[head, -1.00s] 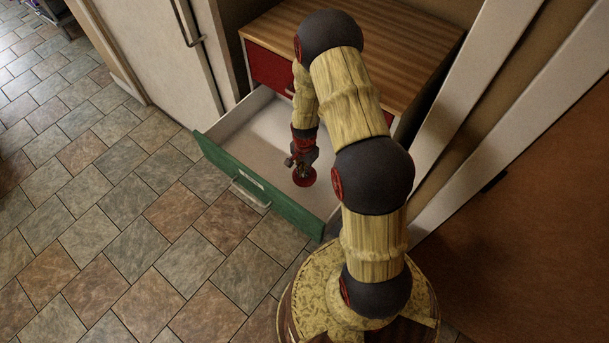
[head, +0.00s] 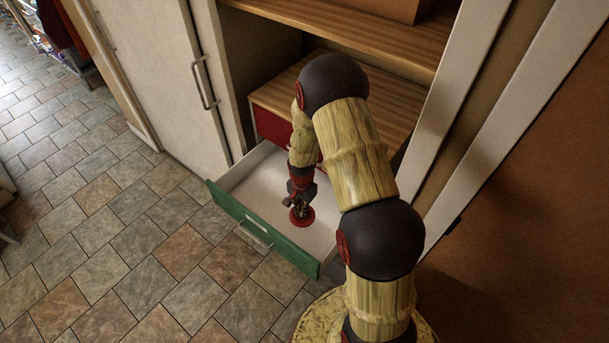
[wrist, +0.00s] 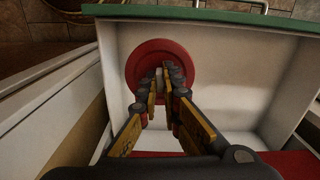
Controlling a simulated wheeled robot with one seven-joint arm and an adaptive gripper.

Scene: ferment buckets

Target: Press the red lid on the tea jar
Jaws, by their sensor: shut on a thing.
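My gripper (head: 300,204) points down into the open drawer (head: 240,222), which has a green front and pale inside. It is shut on the round red lid (head: 303,219). In the wrist view, the fingers (wrist: 164,85) close around the middle of the lid (wrist: 160,50), and its wide rim sticks out beyond them. The fingers hide the lid's centre. I cannot tell whether the lid hangs above the drawer floor or touches it. I see no tea jar in either view.
The drawer's green front (wrist: 225,14) and side walls surround the lid. Behind it stand a red drawer front (head: 271,127) and a wooden cabinet top (head: 290,90). A white cabinet door (head: 160,70) is at the left. The tiled floor (head: 120,240) before the drawer is clear.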

